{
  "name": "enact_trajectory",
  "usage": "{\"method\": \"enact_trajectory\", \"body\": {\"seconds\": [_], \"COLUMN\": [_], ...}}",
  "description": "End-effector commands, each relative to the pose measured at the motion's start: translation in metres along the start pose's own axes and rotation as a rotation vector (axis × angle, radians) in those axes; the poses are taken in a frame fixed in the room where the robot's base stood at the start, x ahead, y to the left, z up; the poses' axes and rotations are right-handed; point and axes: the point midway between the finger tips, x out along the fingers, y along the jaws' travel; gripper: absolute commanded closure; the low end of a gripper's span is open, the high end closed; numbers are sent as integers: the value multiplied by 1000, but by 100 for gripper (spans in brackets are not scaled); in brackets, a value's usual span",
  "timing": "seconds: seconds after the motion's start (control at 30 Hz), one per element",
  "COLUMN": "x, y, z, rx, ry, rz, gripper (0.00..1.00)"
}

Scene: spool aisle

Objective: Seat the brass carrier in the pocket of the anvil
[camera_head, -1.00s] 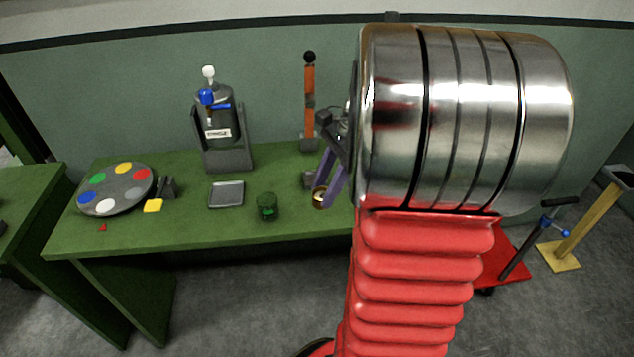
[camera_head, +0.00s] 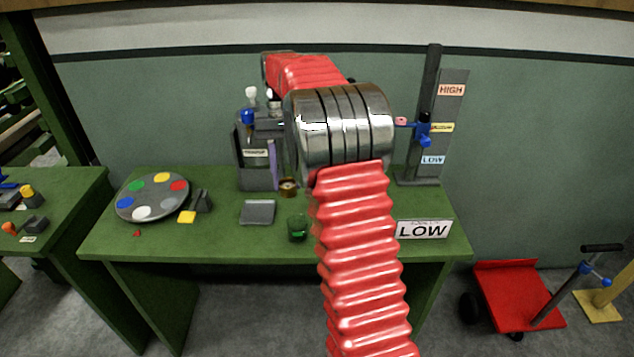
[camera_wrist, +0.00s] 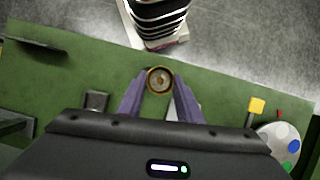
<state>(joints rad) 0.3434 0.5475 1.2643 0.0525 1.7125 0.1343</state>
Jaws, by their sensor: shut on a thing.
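My gripper (camera_wrist: 159,94) is shut on the brass carrier (camera_wrist: 160,79), a small round ring with a darker centre, held between two purple fingers. In the head view the carrier (camera_head: 288,188) shows low beside my wrist, in front of a grey machine; most of my gripper is hidden behind my arm. I cannot tell for sure which part is the anvil. A small grey block with a square recess (camera_wrist: 97,101) shows left of the fingers in the wrist view and may be it.
At right are a HIGH/LOW stand (camera_head: 433,120) and LOW sign (camera_head: 424,229).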

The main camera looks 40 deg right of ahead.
Motion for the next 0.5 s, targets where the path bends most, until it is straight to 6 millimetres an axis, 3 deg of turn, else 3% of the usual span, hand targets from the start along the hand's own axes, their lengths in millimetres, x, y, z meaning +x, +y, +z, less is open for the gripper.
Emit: {"method": "enact_trajectory", "body": {"seconds": [0.03, 0.23, 0.5], "x": [3, 18, 52], "y": [-17, -77, -156], "z": [-6, -19, -22], "rx": [-50, -219, -388], "ry": [-2, -6, -8], "rz": [21, 90, 161], "gripper": [91, 91, 91]}}
